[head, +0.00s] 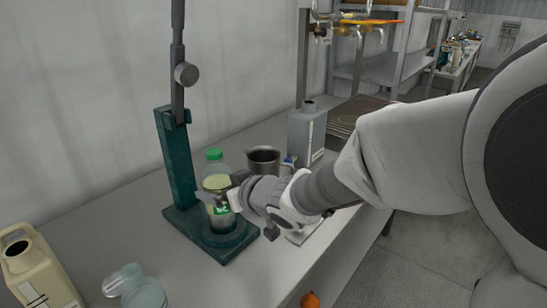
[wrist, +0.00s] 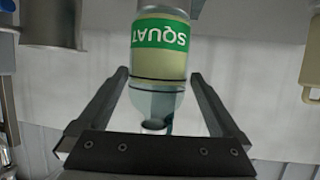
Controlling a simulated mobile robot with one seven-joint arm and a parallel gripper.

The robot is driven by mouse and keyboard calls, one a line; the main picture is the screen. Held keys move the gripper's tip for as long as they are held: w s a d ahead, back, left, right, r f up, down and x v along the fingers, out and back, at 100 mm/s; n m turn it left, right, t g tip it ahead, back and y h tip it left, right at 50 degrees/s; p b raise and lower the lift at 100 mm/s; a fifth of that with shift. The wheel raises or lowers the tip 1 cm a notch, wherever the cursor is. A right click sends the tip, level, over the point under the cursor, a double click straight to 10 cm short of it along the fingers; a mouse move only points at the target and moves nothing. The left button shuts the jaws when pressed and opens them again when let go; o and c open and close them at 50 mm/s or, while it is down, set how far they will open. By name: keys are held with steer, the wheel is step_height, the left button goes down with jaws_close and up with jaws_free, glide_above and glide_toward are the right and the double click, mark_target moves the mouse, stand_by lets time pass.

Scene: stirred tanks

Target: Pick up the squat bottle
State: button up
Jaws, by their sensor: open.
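The squat bottle (head: 218,183) is clear, with a cream and green label, and a green cap shows at its top in the head view. It stands upright at the dark green stand's base (head: 190,225); I cannot tell whether it rests on that base. In the wrist view the bottle (wrist: 160,62) appears upside down, with "SQUAT" on its label. My gripper (wrist: 160,75) is open, its fingers on either side of the bottle with gaps showing. In the head view my gripper (head: 218,200) is at the bottle's label and partly hides its lower part.
A metal beaker (head: 263,158) stands close behind my wrist, and a grey canister (head: 307,135) is beyond it. The stand's green upright (head: 176,160) rises left of the bottle. A cream jug (head: 40,268) and a clear container (head: 135,285) are at the front left.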

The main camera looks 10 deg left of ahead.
mark_target(212, 182)
steer(key=shift+w+r+b+x, duration=0.1)
steer(key=shift+b+x, duration=0.2)
steer(key=shift+x, duration=1)
steer(key=shift+w+r+b+x, duration=0.15)
steer(key=shift+b+x, duration=0.15)
steer(key=shift+x, duration=1.05)
steer(key=c, duration=1.4)
steer(key=shift+r+p, duration=1.35)
steer(key=shift+r, duration=1)
steer(key=w+d+r+p, duration=0.5)
steer(key=d+r+p, duration=0.1)
steer(key=d, duration=0.4)
steer(key=shift+w+d+p, duration=0.2)
steer(key=shift+w+p, duration=0.05)
steer(key=shift+p, duration=0.05)
